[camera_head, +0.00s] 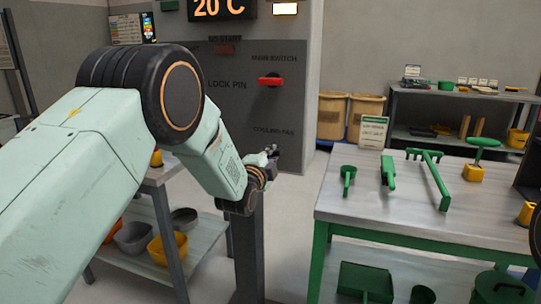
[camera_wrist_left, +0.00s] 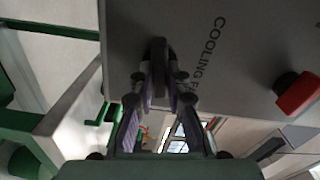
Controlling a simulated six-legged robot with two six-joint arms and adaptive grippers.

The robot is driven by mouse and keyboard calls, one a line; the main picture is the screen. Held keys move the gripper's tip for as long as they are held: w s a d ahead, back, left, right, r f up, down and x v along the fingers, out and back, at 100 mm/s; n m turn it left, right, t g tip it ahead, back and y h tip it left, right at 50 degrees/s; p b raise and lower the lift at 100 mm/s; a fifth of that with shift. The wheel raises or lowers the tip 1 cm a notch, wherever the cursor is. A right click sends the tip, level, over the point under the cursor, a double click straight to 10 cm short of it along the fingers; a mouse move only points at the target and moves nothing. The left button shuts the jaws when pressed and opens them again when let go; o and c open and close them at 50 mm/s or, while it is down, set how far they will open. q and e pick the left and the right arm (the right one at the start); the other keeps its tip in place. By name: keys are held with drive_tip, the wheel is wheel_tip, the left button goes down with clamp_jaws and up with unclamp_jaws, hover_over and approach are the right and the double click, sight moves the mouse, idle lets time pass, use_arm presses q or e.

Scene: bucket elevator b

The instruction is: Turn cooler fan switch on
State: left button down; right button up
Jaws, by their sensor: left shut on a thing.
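The cooler fan switch is a dark knob (camera_wrist_left: 158,55) on the grey panel, beside the printed words "COOLING FAN", in the left wrist view. My left gripper (camera_wrist_left: 160,82) is shut on this knob, with one finger on each side. In the head view my left gripper (camera_head: 271,152) is at the grey control panel (camera_head: 240,110), just under the "COOLING FAN" label (camera_head: 273,131). The knob itself is hidden there by the gripper.
A red main switch (camera_head: 270,81) sits higher on the panel; a red switch (camera_wrist_left: 297,93) also shows in the left wrist view. A display (camera_head: 221,8) reads 20 C. A green-legged table (camera_head: 330,208) with green tools stands right. A cart shelf (camera_head: 205,245) with bins stands below my left arm.

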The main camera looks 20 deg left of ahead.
use_arm(q)
drive_tip(key=shift+f+m, duration=0.2)
drive_tip(key=shift+m, duration=0.9)
drive_tip(key=c, duration=1.3)
unclamp_jaws()
drive_tip(key=shift+r, duration=0.1)
drive_tip(key=s, duration=1.2)
drive_tip(key=shift+a, duration=0.15)
